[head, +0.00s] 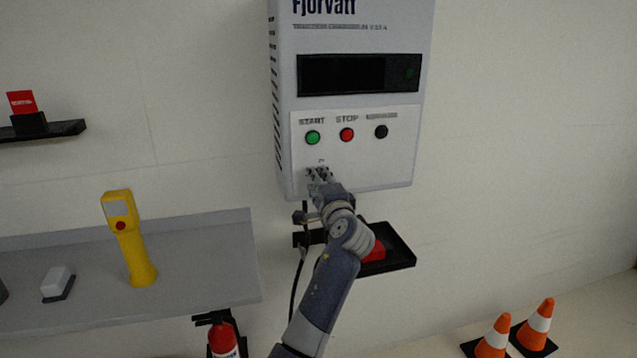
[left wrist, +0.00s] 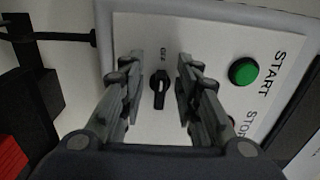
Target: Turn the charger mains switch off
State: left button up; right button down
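The charger (head: 350,110) is a pale wall box with a dark display and a white panel. Its mains switch (left wrist: 158,92) is a small black rotary knob in the left wrist view. Its handle lies along the picture's vertical, with a small label that looks like OFF (left wrist: 163,50) above it. In the head view the knob is hidden behind my left gripper (head: 319,175), low on the panel. My left gripper (left wrist: 159,88) is open, its fingers on either side of the knob with gaps visible. Contact cannot be told. My right gripper is not in view.
Green START (head: 313,138), red STOP (head: 347,134) and black (head: 381,132) buttons sit above the switch. A black tray (head: 400,250) with a red item (head: 376,251) is below the charger. A grey shelf (head: 200,260) holds a yellow device (head: 130,245). Cones (head: 494,337) stand at right.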

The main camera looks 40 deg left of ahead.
pick_arm(q)
jog(key=v, duration=1.2)
jog(key=w+d+f+m+h, duration=0.2)
jog(key=d+f+h, duration=0.1)
jog(key=f, duration=1)
jog(key=w+d+f+m+h, duration=0.15)
jog(key=d+f+h, duration=0.25)
jog(key=f, duration=0.9)
jog(key=s+d+f+g+h, duration=0.1)
jog(key=s+f, duration=0.2)
jog(key=f, duration=0.5)
jog(key=s+d+f+n+g+h, duration=0.15)
jog(key=s+f, duration=0.25)
jog(key=f, duration=0.4)
jog(key=s+d+f+g+h, duration=0.1)
jog(key=s+d+f, duration=0.15)
jog(key=f, duration=0.55)
jog(key=s+d+f+n+g+h, duration=0.15)
jog(key=s+f+g, duration=0.25)
jog(key=s+f, duration=1.35)
jog(key=s+a+f+n+g+h, duration=0.1)
jog(key=s+f+n, duration=0.2)
jog(key=s, duration=1.1)
jog(key=s+a+f+n+g, duration=0.1)
jog(key=s+f+n+g, duration=0.1)
jog(key=s, duration=1.2)
notch_tip(320, 180, down, 3)
jog(key=shift+s+r+n+h, duration=0.2)
jog(key=shift+s+n+h, duration=0.2)
jog(key=shift+n, duration=0.15)
